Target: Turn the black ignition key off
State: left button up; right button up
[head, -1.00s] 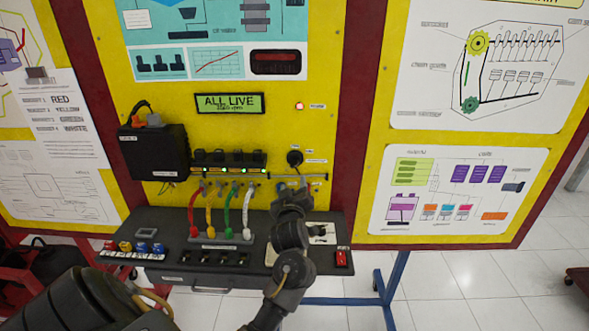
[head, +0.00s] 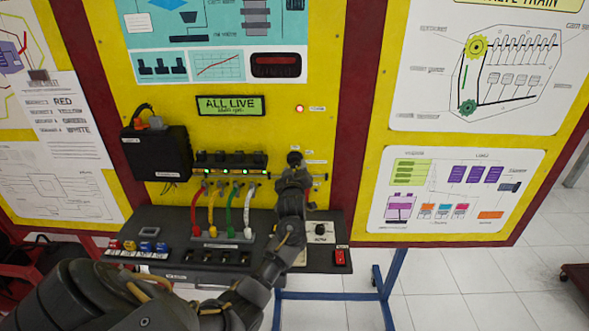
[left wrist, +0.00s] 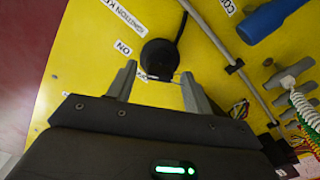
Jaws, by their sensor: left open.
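The black ignition key (head: 294,158) is on the yellow panel, right of the row of black coil units. In the left wrist view the round black key (left wrist: 159,58) has a black cable or stem rising from it, beside labels reading IGNITION KEY and ON. My left gripper (left wrist: 158,78) is open, its two fingers pointing at the key, one toward each side of its lower edge. Whether they touch it cannot be told. In the head view my left gripper (head: 293,175) hides the area just below the key. My right gripper is not in view.
A green display (head: 229,105) reads ALL LIVE, and a red lamp (head: 299,108) is lit. Red, yellow, green and white leads (head: 229,212) stand left of my arm. A black shelf (head: 180,220) carries switches, a dial (head: 320,230) and a red switch (head: 340,257).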

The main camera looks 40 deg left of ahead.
pick_arm(q)
jog(key=c, duration=1)
